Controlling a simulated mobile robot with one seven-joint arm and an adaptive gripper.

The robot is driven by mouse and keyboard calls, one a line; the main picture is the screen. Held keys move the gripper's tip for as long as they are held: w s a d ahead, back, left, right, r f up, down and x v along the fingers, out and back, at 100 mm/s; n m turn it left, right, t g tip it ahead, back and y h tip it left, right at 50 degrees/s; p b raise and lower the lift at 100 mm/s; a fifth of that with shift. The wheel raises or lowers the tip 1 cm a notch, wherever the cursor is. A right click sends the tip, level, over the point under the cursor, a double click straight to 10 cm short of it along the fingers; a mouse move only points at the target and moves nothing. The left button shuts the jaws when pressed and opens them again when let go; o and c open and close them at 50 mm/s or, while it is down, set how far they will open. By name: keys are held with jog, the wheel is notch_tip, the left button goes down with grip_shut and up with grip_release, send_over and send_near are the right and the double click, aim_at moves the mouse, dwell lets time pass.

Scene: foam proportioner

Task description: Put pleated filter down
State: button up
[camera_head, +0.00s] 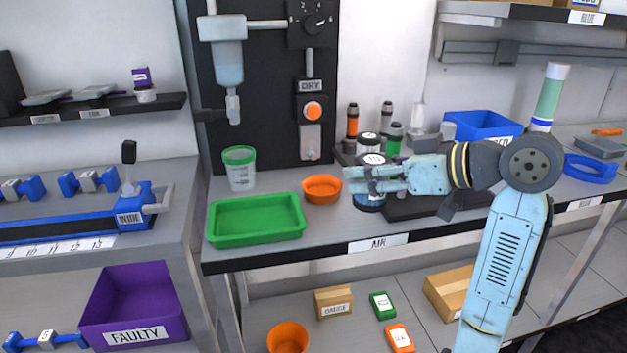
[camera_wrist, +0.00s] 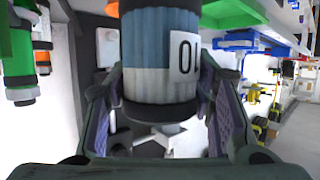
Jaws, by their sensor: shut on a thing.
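The pleated filter (camera_wrist: 158,55) is a thick cylinder with a blue band, pale grey sections, dark end rings and a white label with black digits. It fills the middle of the wrist view between the two fingers of my gripper (camera_wrist: 158,112), which is shut on it. In the head view my gripper (camera_head: 358,182) reaches in from the right across the filter (camera_head: 370,203), which looks upright, its middle partly hidden by the fingers. It is over the grey bench behind the AIR label. I cannot tell whether its base touches the bench.
An orange bowl (camera_head: 322,187), a green tray (camera_head: 255,237) and a green-rimmed clear cup (camera_head: 240,172) stand to the left. Several canisters, including an orange-and-black one (camera_head: 352,124), stand close behind. A blue bin (camera_head: 482,127) is at the back right. Bare bench shows in front.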

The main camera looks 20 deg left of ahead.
jog(key=shift+w+a+f+p, duration=0.6)
jog(key=shift+w+a+f, duration=0.25)
jog(key=shift+w+a, duration=0.9)
jog(key=shift+w+a+f+p, duration=0.75)
jog(key=shift+w+a, duration=0.45)
jog(key=shift+a, duration=1.15)
jog(key=shift+w+a+f+p, duration=0.5)
jog(key=shift+w+a+f, duration=0.4)
jog(key=shift+w+a, duration=0.85)
jog(key=o, duration=1)
jog(key=shift+s+a+f, duration=0.1)
jog(key=shift+s+a, duration=0.15)
jog(key=shift+a, duration=0.1)
jog(key=shift+o, duration=1)
jog(key=b+v, duration=0.2)
jog(key=v, duration=1)
